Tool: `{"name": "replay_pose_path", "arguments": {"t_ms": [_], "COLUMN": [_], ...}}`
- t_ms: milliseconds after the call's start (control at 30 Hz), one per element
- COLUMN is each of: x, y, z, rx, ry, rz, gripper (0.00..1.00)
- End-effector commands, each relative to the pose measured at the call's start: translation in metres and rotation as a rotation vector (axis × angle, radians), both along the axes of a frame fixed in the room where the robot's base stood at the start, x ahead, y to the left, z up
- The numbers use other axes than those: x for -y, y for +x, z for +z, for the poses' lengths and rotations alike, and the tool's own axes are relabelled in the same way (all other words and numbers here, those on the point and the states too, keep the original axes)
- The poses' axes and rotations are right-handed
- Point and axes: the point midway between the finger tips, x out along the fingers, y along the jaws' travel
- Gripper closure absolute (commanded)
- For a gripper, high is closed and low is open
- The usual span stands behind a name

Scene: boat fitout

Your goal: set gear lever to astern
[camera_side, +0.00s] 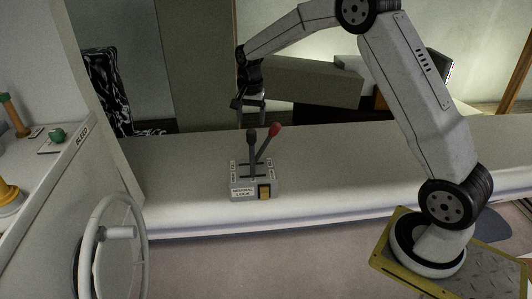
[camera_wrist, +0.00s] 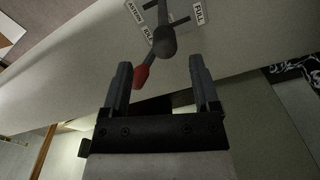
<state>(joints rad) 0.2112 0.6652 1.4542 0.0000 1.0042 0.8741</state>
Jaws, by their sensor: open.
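A grey control box (camera_side: 240,181) stands on the bench, its front label reading NEUTRAL LOCK. Two levers rise from it: one with a dark knob (camera_side: 252,135), nearly upright, and one with a red knob (camera_side: 274,130), leaning right. Which one is the gear lever I cannot tell for sure. My gripper (camera_side: 251,119) points down just above the dark knob, open and empty. In the wrist view the dark knob (camera_wrist: 164,42) lies just beyond my fingertips, and the red knob (camera_wrist: 141,76) shows near one finger. The top plate (camera_wrist: 150,8) carries ASTERN, IDLE and FULL marks.
An amber block (camera_side: 264,191) sits on the box front. A white handwheel (camera_side: 113,236) stands at front left. A side panel with a green knob (camera_side: 57,135) and a BLEED label is at far left. The bench (camera_side: 350,165) is clear to the right.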

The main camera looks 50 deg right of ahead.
Motion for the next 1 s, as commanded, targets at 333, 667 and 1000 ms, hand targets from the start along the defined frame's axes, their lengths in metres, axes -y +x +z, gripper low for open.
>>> {"name": "replay_pose_path", "arguments": {"t_ms": [333, 667, 1000], "x": [0.013, 0.013, 0.013], "y": [0.013, 0.012, 0.012], "z": [-0.001, -0.012, -0.051], "rx": [-0.018, -0.019, -0.019], "ry": [0.004, 0.005, 0.005], "rz": [-0.096, -0.094, -0.093], "gripper": [0.22, 0.22, 0.22]}}
